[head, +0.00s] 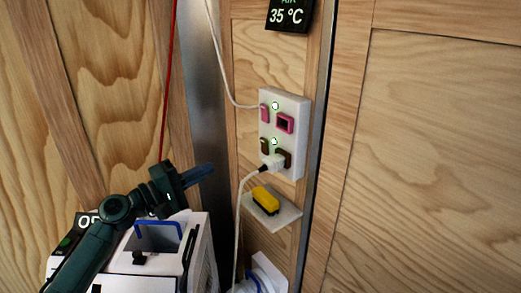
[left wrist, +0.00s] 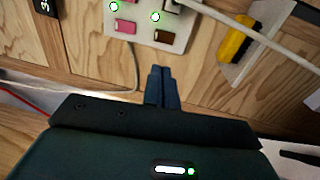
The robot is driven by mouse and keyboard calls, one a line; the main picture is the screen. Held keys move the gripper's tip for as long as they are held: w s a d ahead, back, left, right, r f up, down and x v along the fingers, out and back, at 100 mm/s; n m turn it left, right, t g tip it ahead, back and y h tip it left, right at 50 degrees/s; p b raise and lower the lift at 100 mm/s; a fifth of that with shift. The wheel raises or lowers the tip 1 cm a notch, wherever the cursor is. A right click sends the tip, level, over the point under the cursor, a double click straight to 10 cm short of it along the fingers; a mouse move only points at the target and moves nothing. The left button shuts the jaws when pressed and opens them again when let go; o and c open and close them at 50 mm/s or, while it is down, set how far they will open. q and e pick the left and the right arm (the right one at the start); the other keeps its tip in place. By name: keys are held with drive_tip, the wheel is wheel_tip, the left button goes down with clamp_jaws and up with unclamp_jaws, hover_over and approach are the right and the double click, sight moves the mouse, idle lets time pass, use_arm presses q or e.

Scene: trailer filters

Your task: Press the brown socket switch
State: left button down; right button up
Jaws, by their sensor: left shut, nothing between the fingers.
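The white socket panel (head: 296,108) is on the wooden wall. Its brown switch (head: 264,146) is at the lower left, beside the brown socket (head: 286,154) with a white plug (head: 272,163) in it. A green light (head: 274,141) is lit above the plug. In the left wrist view the brown switch (left wrist: 163,36) lies just beyond my fingertips. My left gripper (head: 210,169) is shut and empty, left of the panel and apart from it. Its closed fingers (left wrist: 161,70) point towards the panel. My right gripper is not in view.
A pink switch (head: 265,113) and pink socket (head: 285,124) are above the brown pair. A white cable (head: 240,215) hangs from the plug. A yellow brush-like object (head: 266,200) sits on a small shelf (head: 286,216) below. A white box unit (head: 200,240) stands at lower left.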

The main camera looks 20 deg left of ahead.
use_arm(q)
drive_tip(key=shift+s+r, duration=0.15)
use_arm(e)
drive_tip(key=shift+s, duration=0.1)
use_arm(q)
drive_tip(key=p, duration=0.2)
approach(261, 142)
drive_tip(key=x, duration=0.6)
drive_tip(key=shift+w+d, duration=0.25)
drive_tip(key=shift+d, duration=0.1)
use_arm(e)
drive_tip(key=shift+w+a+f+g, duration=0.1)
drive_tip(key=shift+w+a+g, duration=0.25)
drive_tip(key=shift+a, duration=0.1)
use_arm(q)
drive_tip(key=shift+r, duration=0.1)
